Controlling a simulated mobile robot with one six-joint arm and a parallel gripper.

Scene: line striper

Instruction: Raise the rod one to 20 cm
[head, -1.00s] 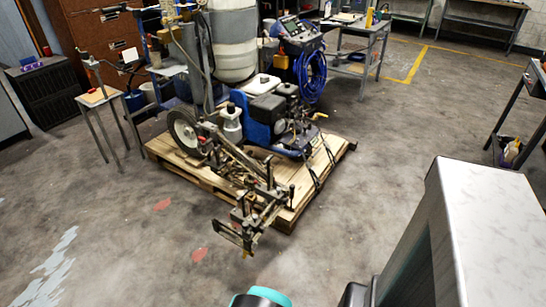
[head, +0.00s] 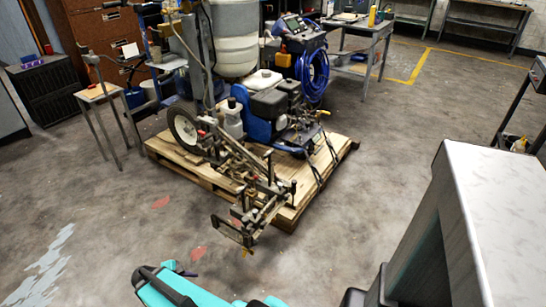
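The line striper (head: 262,131) stands on a wooden pallet (head: 170,160) in the middle of the head view. Its front bar assembly (head: 262,205) reaches over the pallet's near edge, with several upright dark rods, clamps and a rectangular bracket (head: 232,231) at its low end. I cannot tell which of these is rod one. My teal and black arm shows at the bottom edge, nearer to the camera than the striper. A small dark tip (head: 180,268) beside it may be part of my gripper; its fingers cannot be made out. The arm appears apart from the front bar.
A small side table (head: 97,94) and a black cabinet (head: 45,88) stand at the left. A workbench (head: 357,30) is behind the striper. A large pale-topped block (head: 500,190) fills the lower right. The concrete floor is open left and right of the pallet.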

